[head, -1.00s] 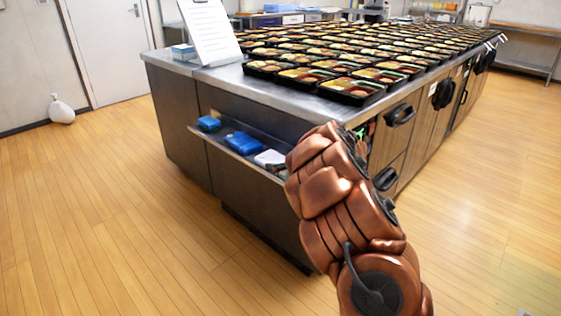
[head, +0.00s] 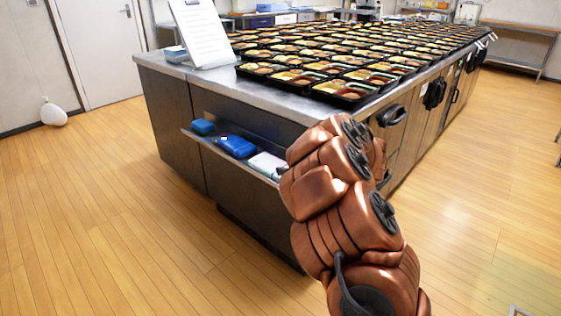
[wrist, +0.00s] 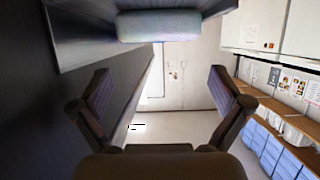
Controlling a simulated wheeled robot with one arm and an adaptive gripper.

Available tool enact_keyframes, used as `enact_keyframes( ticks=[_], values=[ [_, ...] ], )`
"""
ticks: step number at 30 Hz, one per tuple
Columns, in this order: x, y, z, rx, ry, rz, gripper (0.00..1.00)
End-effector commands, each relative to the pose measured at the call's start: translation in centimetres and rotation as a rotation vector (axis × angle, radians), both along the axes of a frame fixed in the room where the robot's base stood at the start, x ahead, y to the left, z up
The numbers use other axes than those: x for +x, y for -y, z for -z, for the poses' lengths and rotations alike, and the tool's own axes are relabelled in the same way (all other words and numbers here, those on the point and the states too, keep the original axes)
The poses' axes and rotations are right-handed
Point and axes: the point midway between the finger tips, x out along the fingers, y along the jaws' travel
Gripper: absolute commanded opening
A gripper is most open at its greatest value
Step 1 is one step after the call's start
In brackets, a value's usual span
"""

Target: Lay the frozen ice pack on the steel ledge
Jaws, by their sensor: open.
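A steel ledge (head: 213,149) runs along an opening in the counter's side in the head view. On it lie a small blue block (head: 203,126), a larger blue pack (head: 237,146) and a whitish pack (head: 266,164). I cannot tell for certain which is the frozen ice pack. In the wrist view, a pale, rounded pack (wrist: 158,26) lies at the top, beyond my fingertips. My gripper (wrist: 160,88) is open, with nothing between its fingers. In the head view my arm hides the gripper and the ledge's right end.
The long steel counter (head: 225,80) carries many filled bento trays (head: 345,94). A clipboard sheet (head: 201,32) stands at its near left corner. Black handles (head: 392,115) stick out from its right side. A white bag (head: 53,112) sits by the wall. The floor at left is clear.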

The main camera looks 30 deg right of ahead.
Motion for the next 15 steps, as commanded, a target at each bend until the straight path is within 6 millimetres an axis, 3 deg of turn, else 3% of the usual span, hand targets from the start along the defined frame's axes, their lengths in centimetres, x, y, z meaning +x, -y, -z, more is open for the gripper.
enact_keyframes(
  ticks=[6, 15],
  values=[
    [-2.7, 0.7, -1.2, 0.001, 0.000, 0.003, 1.00],
    [-3.6, 0.8, -1.5, 0.001, 0.001, 0.001, 1.00]
  ],
)
